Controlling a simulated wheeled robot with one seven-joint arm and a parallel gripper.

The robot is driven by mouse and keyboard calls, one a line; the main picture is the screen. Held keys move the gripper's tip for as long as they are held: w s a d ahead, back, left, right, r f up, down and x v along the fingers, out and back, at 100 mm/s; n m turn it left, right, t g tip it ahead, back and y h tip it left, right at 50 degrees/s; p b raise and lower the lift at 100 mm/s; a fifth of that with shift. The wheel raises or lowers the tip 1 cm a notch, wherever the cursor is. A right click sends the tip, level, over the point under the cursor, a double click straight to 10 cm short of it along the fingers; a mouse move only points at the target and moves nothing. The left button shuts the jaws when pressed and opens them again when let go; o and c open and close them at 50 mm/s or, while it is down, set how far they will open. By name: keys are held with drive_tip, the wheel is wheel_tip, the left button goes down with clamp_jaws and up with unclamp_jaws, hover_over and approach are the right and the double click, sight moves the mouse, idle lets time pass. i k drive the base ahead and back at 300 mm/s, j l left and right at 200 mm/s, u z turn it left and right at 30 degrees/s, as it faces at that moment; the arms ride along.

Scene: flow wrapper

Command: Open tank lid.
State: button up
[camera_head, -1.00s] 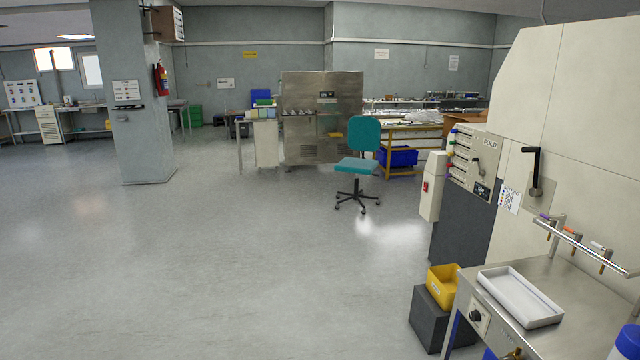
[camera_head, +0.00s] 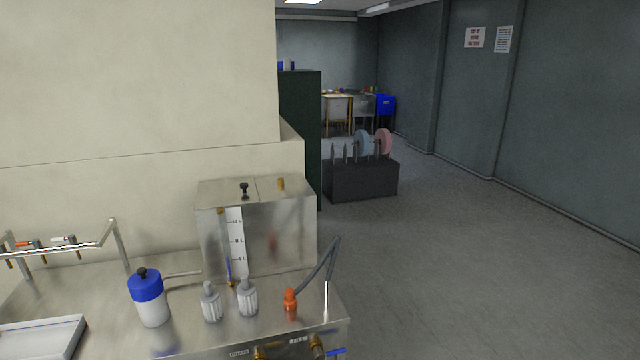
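A metal tank (camera_head: 290,235) stands at the back right of the steel bench in the head view. Its front carries a white level scale (camera_head: 236,242) with litre marks. The tank's top is in two parts, and the left part looks like the lid (camera_head: 226,193), lying flat and shut. A black knob (camera_head: 244,188) stands up from the lid. A small brass fitting (camera_head: 281,183) sits on the right part of the top. The tank's inside is hidden. My gripper is not in the head view.
On the bench (camera_head: 185,338) stand a blue-topped white bottle (camera_head: 150,300), two grey-white knobbed pieces (camera_head: 228,301) and an orange fitting (camera_head: 290,302) with a dark hose. A white tray (camera_head: 42,338) lies at left. A cream machine wall rises behind. Floor (camera_head: 480,260) at right is clear.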

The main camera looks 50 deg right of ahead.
sight(242, 191)
drive_tip(key=z, duration=0.95)
drive_tip(key=i+l+u, duration=0.1)
drive_tip(key=i+l, duration=0.2)
drive_tip(key=i, duration=0.2)
drive_tip(key=i+l+u, duration=0.1)
drive_tip(key=i+l, duration=0.3)
drive_tip(key=i, duration=0.1)
